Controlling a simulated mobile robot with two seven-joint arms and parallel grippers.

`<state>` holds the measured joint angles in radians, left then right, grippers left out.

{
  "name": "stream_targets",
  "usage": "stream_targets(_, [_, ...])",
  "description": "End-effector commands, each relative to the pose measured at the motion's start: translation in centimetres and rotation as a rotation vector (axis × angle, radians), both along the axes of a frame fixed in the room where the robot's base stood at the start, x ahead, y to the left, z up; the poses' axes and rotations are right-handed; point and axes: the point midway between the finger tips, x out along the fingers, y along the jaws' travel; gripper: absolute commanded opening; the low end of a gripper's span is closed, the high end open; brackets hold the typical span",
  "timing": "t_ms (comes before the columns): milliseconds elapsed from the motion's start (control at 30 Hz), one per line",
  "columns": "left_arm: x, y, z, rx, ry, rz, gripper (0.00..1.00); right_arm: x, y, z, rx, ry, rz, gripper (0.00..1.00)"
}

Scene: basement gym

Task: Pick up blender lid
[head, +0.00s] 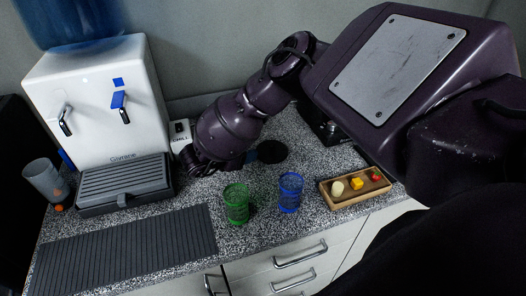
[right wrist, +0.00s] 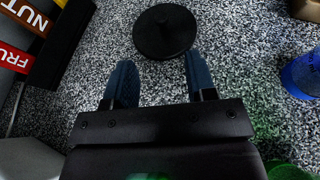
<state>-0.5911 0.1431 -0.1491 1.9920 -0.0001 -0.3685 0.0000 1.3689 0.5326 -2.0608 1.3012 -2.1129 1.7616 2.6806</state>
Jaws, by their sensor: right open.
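In the head view the lid (head: 272,151) is just right of my right gripper. In the right wrist view my right gripper (right wrist: 160,80) is open, with its two blue fingers pointing toward the lid, apart from it and with nothing between them. In the head view the right gripper (head: 246,158) is low over the counter and partly hidden by its own arm. My left gripper is not in view.
A green glass (head: 236,204), a blue glass (head: 290,193) and a wooden tray (head: 345,201) with small food pieces stand near the counter's front. A white water dispenser (head: 95,105) and ribbed dark mat (head: 125,248) are left. Labelled boxes (right wrist: 28,38) stand beside the gripper.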

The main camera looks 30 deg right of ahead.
Motion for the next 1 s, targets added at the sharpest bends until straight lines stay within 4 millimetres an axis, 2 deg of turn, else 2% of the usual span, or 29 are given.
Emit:
stream_targets(233, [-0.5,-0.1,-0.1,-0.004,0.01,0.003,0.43,0.5,-3.3,-1.3,-0.002,0.0,-0.001,0.51])
stream_targets(533, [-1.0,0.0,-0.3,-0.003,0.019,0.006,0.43,0.8,-5.2,-2.0,-0.002,0.0,-0.001,0.51])
stream_targets(800, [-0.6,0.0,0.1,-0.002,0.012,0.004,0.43,1.3,-8.4,-3.3,-0.001,-0.001,-0.001,0.51])
stream_targets(1000, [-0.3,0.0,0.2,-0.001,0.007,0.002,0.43,1.4,-9.2,-3.7,-0.001,0.001,-0.001,0.51])
